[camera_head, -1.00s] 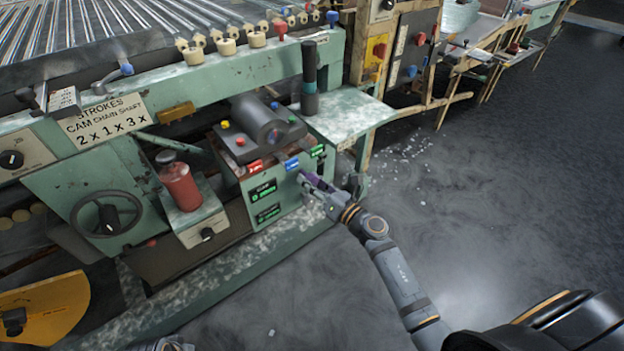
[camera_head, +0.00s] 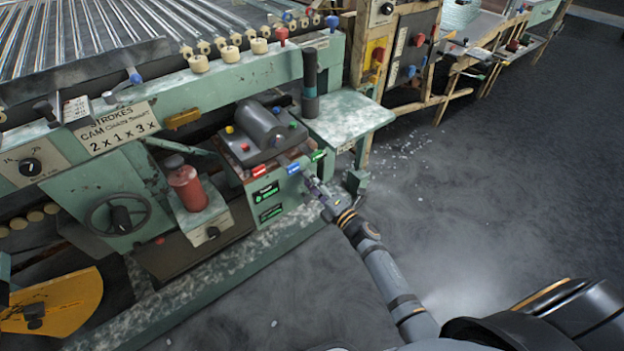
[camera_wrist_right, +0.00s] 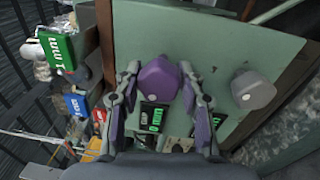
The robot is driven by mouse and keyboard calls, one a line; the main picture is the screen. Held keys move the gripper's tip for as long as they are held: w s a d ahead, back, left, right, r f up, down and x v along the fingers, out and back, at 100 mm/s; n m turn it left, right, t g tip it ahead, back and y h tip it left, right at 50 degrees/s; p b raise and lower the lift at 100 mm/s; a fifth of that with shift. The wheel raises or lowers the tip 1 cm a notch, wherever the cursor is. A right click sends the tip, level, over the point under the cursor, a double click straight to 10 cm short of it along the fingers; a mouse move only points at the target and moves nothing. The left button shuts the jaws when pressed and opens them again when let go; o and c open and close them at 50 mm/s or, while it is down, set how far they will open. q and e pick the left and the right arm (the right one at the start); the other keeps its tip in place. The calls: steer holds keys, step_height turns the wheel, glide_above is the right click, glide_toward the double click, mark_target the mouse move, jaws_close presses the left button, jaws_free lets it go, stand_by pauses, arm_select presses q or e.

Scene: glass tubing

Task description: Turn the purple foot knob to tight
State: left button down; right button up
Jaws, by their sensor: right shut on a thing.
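The purple foot knob (camera_wrist_right: 158,82) is on the pale green panel in the right wrist view. It is faceted, with a white dot on its face. My right gripper (camera_wrist_right: 160,74) is shut on it, with one finger on each side. In the head view my right gripper (camera_head: 314,187) is at the right part of the machine's front panel (camera_head: 283,197). There the gripper mostly hides the knob. No mark of tight or loose can be read. My left gripper is not in view.
A grey knob (camera_wrist_right: 252,90) sits to the right of the purple one in the wrist view. Red, blue (camera_head: 293,168) and green tags line the panel's top edge. A green shelf (camera_head: 350,117) juts out above my right wrist. The floor to the right is open.

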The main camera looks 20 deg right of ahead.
steer(key=m+p, duration=0.2)
steer(key=m, duration=0.2)
steer(key=shift+r+h, duration=0.2)
steer(key=shift+h, duration=0.2)
steer(key=m+h+p, duration=0.1)
steer(key=m+p, duration=0.4)
steer(key=m, duration=0.3)
steer(key=shift+m, duration=0.3)
steer(key=shift+m+p, duration=0.55)
steer(key=shift+m, duration=0.05)
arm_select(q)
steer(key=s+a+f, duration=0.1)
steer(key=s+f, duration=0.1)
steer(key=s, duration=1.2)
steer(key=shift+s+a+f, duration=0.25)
arm_select(e)
steer(key=shift+f+m, duration=0.1)
steer(key=shift+m, duration=0.5)
arm_select(q)
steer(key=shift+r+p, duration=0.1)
steer(key=shift+p, duration=0.25)
arm_select(e)
steer(key=o, duration=1.2)
steer(key=shift+s, duration=0.1)
steer(key=v, duration=1.2)
steer(key=shift+f, duration=0.15)
